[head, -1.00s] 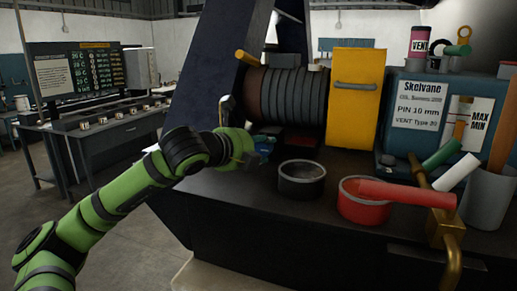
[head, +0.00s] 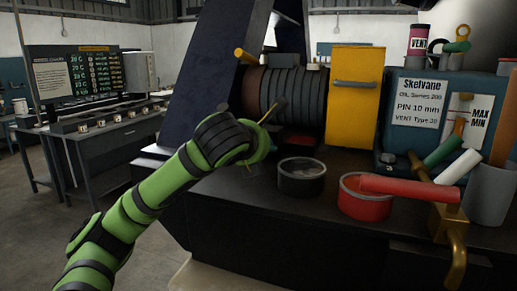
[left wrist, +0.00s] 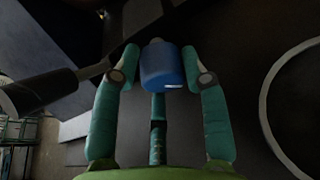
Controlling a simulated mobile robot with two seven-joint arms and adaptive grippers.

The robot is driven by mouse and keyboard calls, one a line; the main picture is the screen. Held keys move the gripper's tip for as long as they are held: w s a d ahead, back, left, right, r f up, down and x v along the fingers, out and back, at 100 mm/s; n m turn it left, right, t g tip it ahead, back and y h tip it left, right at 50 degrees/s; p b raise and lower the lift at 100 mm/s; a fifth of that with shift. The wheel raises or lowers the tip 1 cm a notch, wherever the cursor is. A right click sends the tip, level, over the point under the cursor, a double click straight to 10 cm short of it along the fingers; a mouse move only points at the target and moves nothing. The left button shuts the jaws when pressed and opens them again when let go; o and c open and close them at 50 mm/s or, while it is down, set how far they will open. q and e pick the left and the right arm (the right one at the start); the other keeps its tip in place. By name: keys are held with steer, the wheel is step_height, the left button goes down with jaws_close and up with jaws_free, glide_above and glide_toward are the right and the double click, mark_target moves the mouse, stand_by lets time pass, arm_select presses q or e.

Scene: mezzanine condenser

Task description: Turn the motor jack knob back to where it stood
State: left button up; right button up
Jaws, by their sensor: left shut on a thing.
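The motor jack knob (left wrist: 162,65) looks like a blue cylinder with a short white mark near its lower edge in the left wrist view. My left gripper (left wrist: 161,80) has one teal finger on each side of it and is shut on it. In the head view my left gripper (head: 262,145) is at the deck in front of the ribbed motor, and my own wrist hides the knob there. My right gripper is not in view.
A black round tray (head: 301,180) and a red round tray (head: 365,206) stand right of my gripper. A red cylinder (head: 410,190) lies across the red one. A yellow cabinet (head: 355,100) stands behind. A dark lever (left wrist: 42,95) reaches in close to the left finger.

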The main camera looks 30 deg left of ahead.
arm_select(q)
steer(key=shift+d+r+m+y+b, duration=0.1)
steer(key=shift+d+m+y+b, duration=0.05)
steer(key=shift+m+y+b, duration=0.9)
steer(key=shift+w+d+m+y+b, duration=0.1)
steer(key=shift+m+y+b, duration=0.55)
steer(key=shift+m, duration=0.7)
steer(key=o, duration=1.1)
steer(key=shift+w+d, duration=0.1)
steer(key=shift+d, duration=0.05)
